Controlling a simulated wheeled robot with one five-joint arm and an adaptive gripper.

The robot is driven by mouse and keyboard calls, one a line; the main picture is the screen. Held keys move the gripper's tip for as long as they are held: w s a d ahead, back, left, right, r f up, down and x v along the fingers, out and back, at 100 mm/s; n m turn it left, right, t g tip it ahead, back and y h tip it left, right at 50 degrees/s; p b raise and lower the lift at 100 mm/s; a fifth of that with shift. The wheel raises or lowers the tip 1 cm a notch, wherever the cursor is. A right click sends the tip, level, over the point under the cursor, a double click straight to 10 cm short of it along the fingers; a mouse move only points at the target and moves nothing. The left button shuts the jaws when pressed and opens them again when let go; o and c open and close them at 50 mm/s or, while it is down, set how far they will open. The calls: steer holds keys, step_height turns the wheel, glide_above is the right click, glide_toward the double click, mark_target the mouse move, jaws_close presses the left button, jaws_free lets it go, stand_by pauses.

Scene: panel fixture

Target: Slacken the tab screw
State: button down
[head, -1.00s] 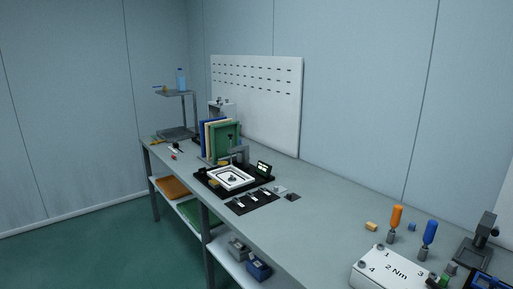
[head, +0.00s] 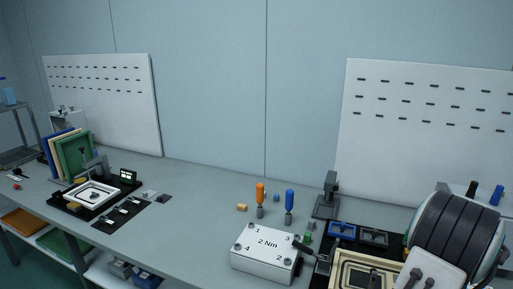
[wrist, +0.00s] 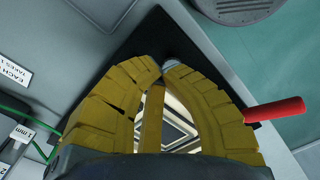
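My gripper (wrist: 161,68) has two yellow ribbed fingers whose tips come close together over a black-edged fixture (wrist: 184,30) in the wrist view. A small grey rounded piece (wrist: 170,63) shows at the fingertips; I cannot tell whether it is the tab screw or whether the fingers touch it. Between the fingers, a cream and dark stepped frame (wrist: 180,120) shows below. In the head view, a cream-framed fixture (head: 357,276) lies at the bottom right, partly behind my arm. The gripper's fingers and any tab screw are not clear there.
A red handle (wrist: 275,110) projects beside the right finger. A white block marked 2 Nm (head: 265,252) stands left of the fixture, with orange (head: 260,195) and blue (head: 289,201) drivers behind it. Blue and grey trays (head: 342,230) lie behind the fixture. The bench's middle is mostly clear.

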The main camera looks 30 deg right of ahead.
steer(key=shift+r, duration=0.4)
steer(key=c, duration=2)
jaws_free()
steer(key=shift+r+p, duration=0.5)
steer(key=shift+p, duration=0.1)
jaws_close()
steer(key=a+r+y+p, duration=0.2)
steer(key=a+r+p, duration=0.15)
steer(key=p, duration=0.75)
steer(key=d+f+n, duration=0.1)
steer(key=n, duration=0.1)
steer(key=d+f+n+h, duration=0.1)
steer(key=n, duration=0.1)
steer(key=f+n+h, duration=0.1)
steer(key=n, duration=0.1)
steer(key=shift+s+d+f+b, duration=0.25)
steer(key=shift+d+f+b, duration=0.1)
steer(key=shift+d+b, duration=0.05)
steer(key=shift+f+b, duration=2.6)
steer(key=shift+f, duration=0.8)
steer(key=shift+a, duration=0.1)
